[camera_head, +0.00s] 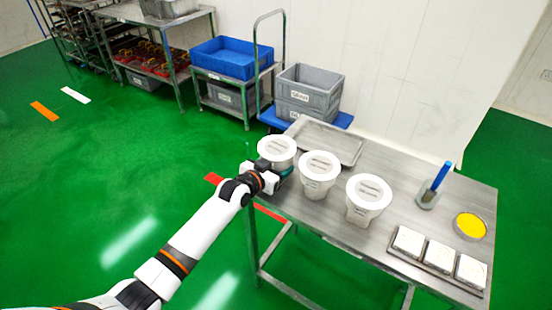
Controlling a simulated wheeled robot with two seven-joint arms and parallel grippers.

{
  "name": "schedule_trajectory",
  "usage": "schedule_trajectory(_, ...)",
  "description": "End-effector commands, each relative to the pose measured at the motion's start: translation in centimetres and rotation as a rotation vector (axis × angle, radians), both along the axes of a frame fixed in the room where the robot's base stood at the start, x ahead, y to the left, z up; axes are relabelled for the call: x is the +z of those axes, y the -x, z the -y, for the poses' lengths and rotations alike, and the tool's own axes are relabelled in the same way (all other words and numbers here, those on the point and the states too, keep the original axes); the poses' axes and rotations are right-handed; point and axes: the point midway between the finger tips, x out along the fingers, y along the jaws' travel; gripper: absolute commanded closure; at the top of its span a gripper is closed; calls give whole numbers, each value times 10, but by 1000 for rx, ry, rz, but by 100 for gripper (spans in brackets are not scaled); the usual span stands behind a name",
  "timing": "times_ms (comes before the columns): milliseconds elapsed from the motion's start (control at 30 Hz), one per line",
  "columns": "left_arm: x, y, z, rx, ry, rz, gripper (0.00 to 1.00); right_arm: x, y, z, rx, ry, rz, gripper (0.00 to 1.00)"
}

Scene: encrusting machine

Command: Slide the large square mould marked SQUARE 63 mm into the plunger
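Three white round-rimmed moulds stand in a row on the steel table: a left one (277,148), a middle one (319,168) and a right one (368,192). My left gripper (284,174) is at the table's left edge, at the near side of the left mould and left of the middle one. Its fingers are small and partly hidden, so I cannot tell whether it is open or touches a mould. My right gripper is out of view. I cannot make out a plunger.
The steel table (330,225) holds an empty shallow tray (345,150) at the back, a blue-handled tool (441,176) in a holder, a yellow-filled round dish (470,226) and a tray with white blocks (409,241). Grey crates (310,88) stand behind. Green floor is clear at left.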

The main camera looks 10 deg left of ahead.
Motion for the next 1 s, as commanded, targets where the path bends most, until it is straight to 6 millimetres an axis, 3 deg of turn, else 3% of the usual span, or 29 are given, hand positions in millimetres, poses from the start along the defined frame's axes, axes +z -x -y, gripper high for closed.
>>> schedule_trajectory(33, 0, 0, 0, 0, 0, 1, 50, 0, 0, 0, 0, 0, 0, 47)
schedule_trajectory(200, 0, 0, 0, 0, 0, 1, 76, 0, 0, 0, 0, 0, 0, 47)
schedule_trajectory(633, 4, 0, 0, 0, 2, 5, 76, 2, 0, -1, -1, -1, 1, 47)
schedule_trajectory(1000, 26, -1, 0, 0, 1, 5, 76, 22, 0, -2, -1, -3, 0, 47)
